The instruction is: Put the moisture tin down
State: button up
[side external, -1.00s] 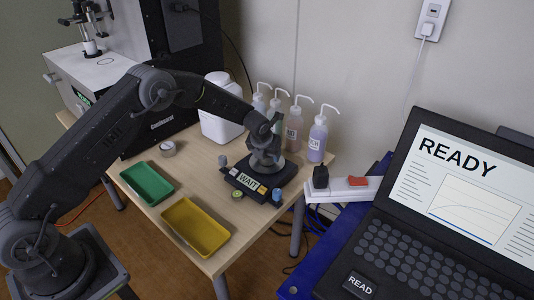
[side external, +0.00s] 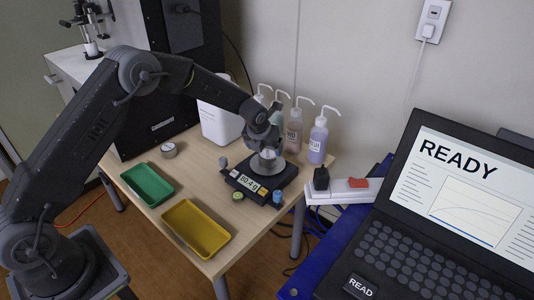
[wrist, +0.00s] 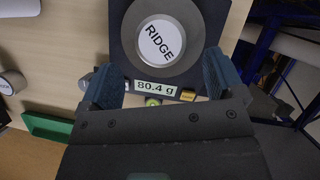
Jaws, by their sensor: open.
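The moisture tin, with a white lid marked RIDGE (wrist: 158,40), sits on the round pan of the black balance (wrist: 207,40). In the side view the tin (side external: 267,154) shows just under my gripper (side external: 264,142). The balance display (wrist: 155,86) reads 80.4 g in the wrist view. In the wrist view my gripper (wrist: 163,76) is open, its two blue-grey fingers apart on either side below the tin in the picture and clear of it. The tin's sides are largely hidden from above.
A second tin (side external: 169,150) stands on the table left of the balance. A green tray (side external: 148,186) and a yellow tray (side external: 197,228) lie at the front. A white jug (side external: 220,124) and several wash bottles (side external: 318,140) stand close behind. The laptop (side external: 448,180) shows READY.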

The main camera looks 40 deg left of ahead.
jog(key=v, duration=0.6)
jog(key=shift+r, duration=0.2)
jog(key=s+d+r+n, duration=0.2)
jog(key=s+r+n, duration=1.3)
jog(key=s+r, duration=0.15)
jog(key=s+d+r+n+t+h, duration=0.1)
jog(key=s+d+n, duration=0.1)
jog(key=s+n, duration=1.5)
jog(key=s, duration=0.3)
jog(key=shift+r, duration=0.3)
